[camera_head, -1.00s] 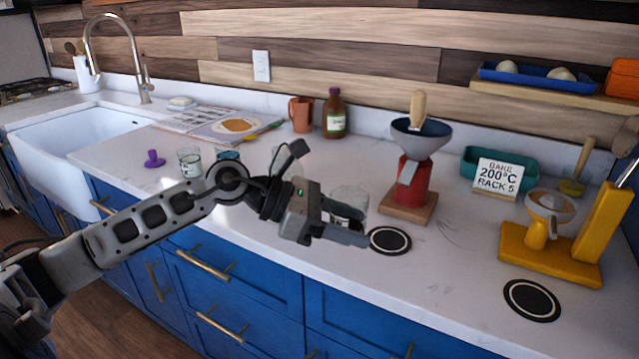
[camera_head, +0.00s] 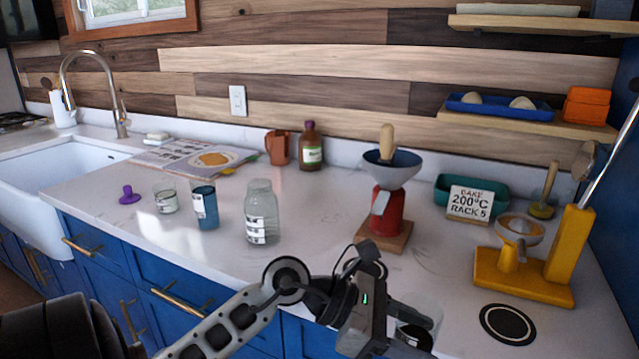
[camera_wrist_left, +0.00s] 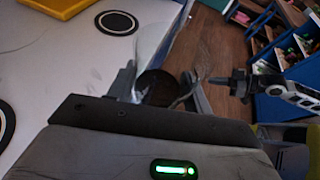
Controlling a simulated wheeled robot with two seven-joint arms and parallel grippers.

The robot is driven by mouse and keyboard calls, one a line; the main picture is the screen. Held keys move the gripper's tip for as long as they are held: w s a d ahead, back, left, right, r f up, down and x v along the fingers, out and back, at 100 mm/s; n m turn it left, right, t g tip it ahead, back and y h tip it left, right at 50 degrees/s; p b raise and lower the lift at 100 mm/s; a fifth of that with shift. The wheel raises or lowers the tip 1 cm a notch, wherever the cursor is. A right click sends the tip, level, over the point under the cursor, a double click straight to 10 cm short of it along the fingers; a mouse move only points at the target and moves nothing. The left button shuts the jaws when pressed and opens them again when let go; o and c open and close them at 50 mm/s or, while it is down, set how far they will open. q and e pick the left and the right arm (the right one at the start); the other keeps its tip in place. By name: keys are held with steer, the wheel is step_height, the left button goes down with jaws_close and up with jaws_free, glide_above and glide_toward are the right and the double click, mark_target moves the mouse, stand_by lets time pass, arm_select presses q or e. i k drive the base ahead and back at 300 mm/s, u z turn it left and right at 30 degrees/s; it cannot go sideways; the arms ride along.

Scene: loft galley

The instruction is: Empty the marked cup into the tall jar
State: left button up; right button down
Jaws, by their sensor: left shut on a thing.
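My left gripper (camera_head: 396,333) is shut on a clear glass cup (camera_head: 424,308) at the counter's front edge in the head view. The cup has a dark patch low down. In the left wrist view the cup (camera_wrist_left: 155,42) sits between the fingers, with a dark round area below; its contents are unclear. The tall jar (camera_head: 261,212), clear with a pale label, stands upright on the counter, left of and behind the gripper, apart from it. My right gripper (camera_wrist_left: 232,82) appears to show at the right of the left wrist view; its jaws are unclear.
A blue-filled glass (camera_head: 205,207) and a small labelled glass (camera_head: 166,199) stand left of the jar. A red mill (camera_head: 386,210) stands right of it, behind my gripper. A yellow press (camera_head: 525,275) and a black round mat (camera_head: 507,324) are at right.

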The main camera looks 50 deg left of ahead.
mark_target(261, 206)
steer(key=z, duration=1.45)
steer(key=k, duration=1.2)
steer(key=u, duration=1.65)
steer(key=i, duration=0.5)
steer(key=u, duration=0.05)
